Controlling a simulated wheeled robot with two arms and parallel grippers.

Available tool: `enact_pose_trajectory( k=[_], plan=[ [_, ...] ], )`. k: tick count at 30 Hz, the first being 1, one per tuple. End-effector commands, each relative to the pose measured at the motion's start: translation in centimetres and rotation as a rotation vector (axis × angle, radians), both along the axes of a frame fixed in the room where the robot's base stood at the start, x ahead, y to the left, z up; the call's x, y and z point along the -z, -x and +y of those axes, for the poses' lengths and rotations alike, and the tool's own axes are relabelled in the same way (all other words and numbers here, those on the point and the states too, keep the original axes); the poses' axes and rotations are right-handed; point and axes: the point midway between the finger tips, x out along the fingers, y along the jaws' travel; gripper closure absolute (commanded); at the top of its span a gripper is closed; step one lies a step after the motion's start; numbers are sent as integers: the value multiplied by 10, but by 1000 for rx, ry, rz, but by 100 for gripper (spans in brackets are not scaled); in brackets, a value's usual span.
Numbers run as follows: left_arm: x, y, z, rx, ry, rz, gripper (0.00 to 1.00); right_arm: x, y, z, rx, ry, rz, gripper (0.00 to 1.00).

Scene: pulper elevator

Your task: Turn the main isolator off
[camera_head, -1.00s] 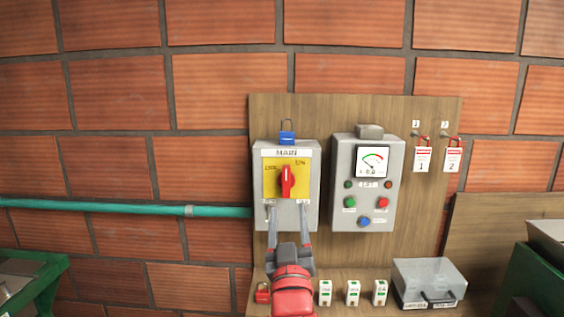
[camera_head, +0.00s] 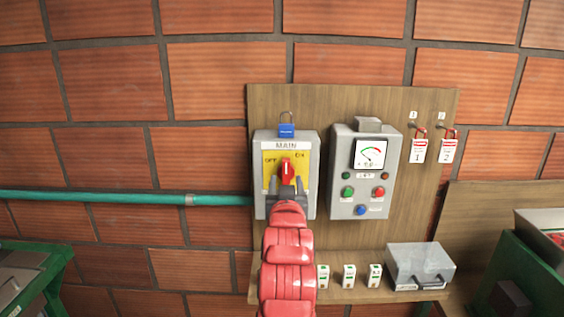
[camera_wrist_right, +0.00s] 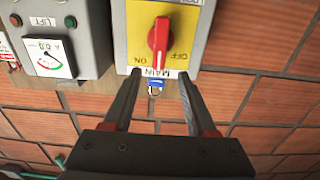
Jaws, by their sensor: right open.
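The main isolator is a grey box (camera_head: 261,205) with a yellow plate (camera_head: 270,161) marked OFF at left and ON at right, under a MAIN label. Its red knob (camera_head: 287,169) stands near upright; I cannot tell exactly which mark it points to. The knob also shows upside down in the right wrist view (camera_wrist_right: 158,37). My right gripper (camera_head: 287,184) is open and empty in front of the plate, its fingers spread around the knob's line. Whether they reach the knob's depth is unclear. The gripper hides the box's lower middle. My left gripper is out of view.
A blue padlock (camera_head: 286,131) hangs above the box. A grey control panel (camera_head: 346,207) with a gauge stands close at right. Tags (camera_head: 419,150) hang further right. A green pipe (camera_head: 120,197) runs left.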

Motion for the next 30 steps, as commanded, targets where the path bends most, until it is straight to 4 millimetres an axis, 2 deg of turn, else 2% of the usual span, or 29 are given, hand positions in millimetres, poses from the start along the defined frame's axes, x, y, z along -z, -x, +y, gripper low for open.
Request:
enact_pose_trajectory(
  k=[1, 6, 12, 18, 26, 30],
  plan=[
    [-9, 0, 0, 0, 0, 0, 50, -3, -11, -1, 1, 4, 7, 43],
    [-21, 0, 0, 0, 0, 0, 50, -3, -41, -1, 2, 3, 4, 43],
    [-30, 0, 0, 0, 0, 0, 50, -2, -65, 0, 0, 3, 1, 43],
    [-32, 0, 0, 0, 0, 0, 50, 0, -74, 0, -1, 1, -1, 43],
    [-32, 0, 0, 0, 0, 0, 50, 0, -75, 0, -1, 0, -1, 43],
    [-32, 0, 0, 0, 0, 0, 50, 0, -75, 0, -1, 0, -1, 66]
  ],
)
